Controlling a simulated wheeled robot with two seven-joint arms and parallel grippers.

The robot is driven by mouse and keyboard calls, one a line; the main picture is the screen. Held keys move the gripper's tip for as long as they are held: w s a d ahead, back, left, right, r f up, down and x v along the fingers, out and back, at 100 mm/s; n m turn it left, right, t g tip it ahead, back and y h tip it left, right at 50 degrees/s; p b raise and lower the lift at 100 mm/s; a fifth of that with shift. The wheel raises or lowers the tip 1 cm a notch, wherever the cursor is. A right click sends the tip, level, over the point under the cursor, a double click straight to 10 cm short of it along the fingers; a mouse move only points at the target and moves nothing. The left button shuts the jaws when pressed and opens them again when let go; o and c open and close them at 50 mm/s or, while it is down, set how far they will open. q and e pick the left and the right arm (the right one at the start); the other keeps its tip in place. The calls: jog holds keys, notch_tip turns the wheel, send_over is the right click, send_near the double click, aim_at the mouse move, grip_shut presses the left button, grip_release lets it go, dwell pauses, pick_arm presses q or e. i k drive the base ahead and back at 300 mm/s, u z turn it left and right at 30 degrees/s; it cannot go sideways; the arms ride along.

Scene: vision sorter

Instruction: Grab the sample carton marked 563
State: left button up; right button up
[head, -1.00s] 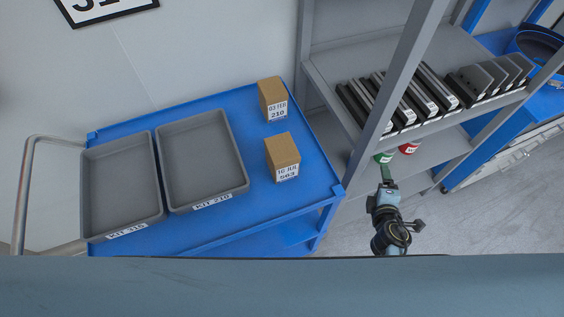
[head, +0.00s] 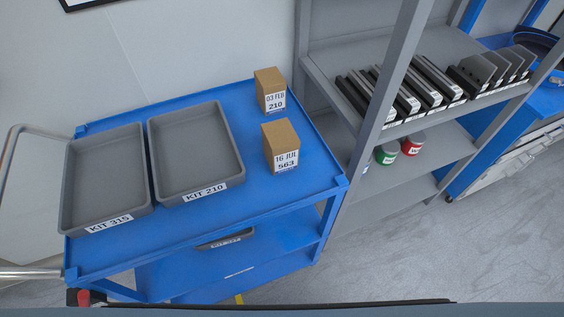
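The sample carton marked 563 (head: 280,147) is a small brown box with a white label reading 16 JUL 563. It stands upright on the right part of the blue cart's top (head: 256,212). A similar brown carton marked 210 (head: 270,91), labelled 03 FEB, stands behind it near the back edge. Neither gripper shows in the head view now, so their state is hidden.
Two grey trays, KIT 315 (head: 105,178) and KIT 210 (head: 196,152), lie on the cart's left side. A grey shelf (head: 445,142) stands at right with black binders (head: 432,83), a green can (head: 387,153) and a red can (head: 413,143). Floor at lower right is clear.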

aim_at(281, 143)
jog(key=k, duration=0.8)
jog(key=u, duration=1.15)
jog(key=i, duration=0.8)
jog(key=z, duration=1.1)
